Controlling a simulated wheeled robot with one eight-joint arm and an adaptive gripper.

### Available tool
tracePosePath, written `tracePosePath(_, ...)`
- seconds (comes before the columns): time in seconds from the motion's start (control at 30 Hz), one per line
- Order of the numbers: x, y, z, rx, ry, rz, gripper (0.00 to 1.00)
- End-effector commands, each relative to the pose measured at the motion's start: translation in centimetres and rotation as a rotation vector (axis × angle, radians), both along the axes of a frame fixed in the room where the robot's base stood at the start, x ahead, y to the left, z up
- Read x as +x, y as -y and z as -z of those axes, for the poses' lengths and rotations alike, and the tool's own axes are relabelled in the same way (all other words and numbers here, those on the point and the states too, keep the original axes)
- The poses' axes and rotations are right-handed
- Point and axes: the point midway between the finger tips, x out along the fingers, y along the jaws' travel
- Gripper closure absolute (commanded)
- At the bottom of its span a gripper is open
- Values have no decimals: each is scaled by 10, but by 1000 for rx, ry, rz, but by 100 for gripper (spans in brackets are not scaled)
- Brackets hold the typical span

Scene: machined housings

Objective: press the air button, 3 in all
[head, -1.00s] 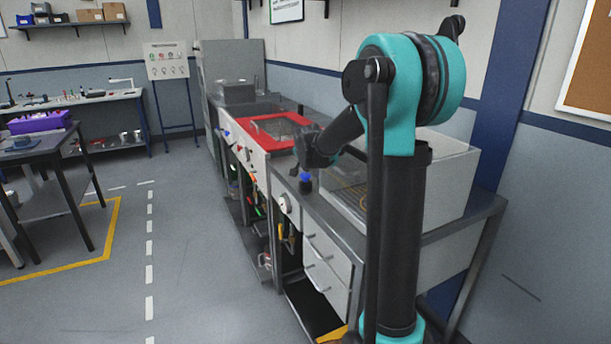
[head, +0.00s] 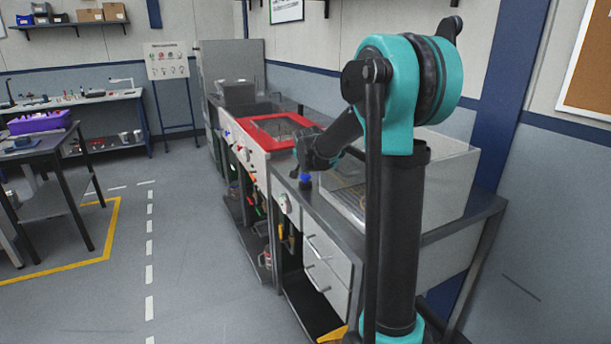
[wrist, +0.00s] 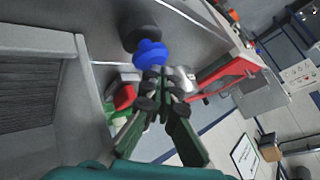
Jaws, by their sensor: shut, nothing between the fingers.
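The air button is a blue cap on a black round base (head: 306,182), standing on the grey bench top near its front edge. In the wrist view the blue cap (wrist: 150,53) lies just beyond my fingertips, with its dark base behind it. My gripper (head: 296,172) is shut and empty, close beside the button and slightly to its left in the head view. In the wrist view my gripper (wrist: 156,76) overlaps the near edge of the cap. I cannot tell whether it touches.
A clear-walled box (head: 430,180) stands on the bench to the right of the button. A red-framed panel (head: 285,130) lies farther along the bench. A round white gauge (head: 285,203) and drawers (head: 325,260) are on the bench front.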

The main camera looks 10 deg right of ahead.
Motion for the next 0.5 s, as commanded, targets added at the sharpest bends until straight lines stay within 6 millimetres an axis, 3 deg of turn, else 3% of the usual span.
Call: tracePosePath(0.5,0,0,6,0,0,0,100)
